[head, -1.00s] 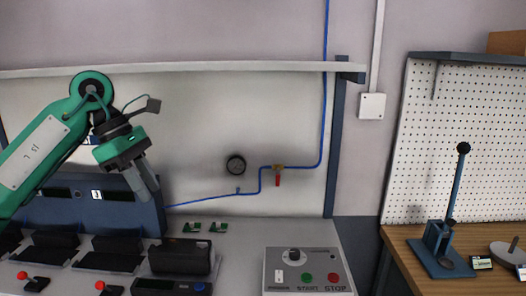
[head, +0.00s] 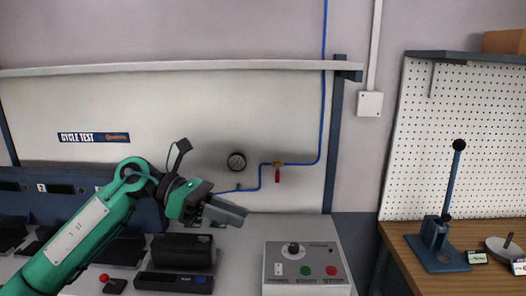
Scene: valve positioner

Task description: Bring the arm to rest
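My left arm comes in from the lower left, and its gripper (head: 228,211) is above the bench, pointing right and slightly down. Its grey fingers lie close together in this view, and I cannot tell whether there is a gap between them. I see nothing held at the fingertips. My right arm and gripper are not in view.
A control box (head: 303,268) with a knob and green and red buttons stands right of the gripper. A black fixture (head: 183,250) is below it. A lever press (head: 440,245) stands on the right-hand wooden bench.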

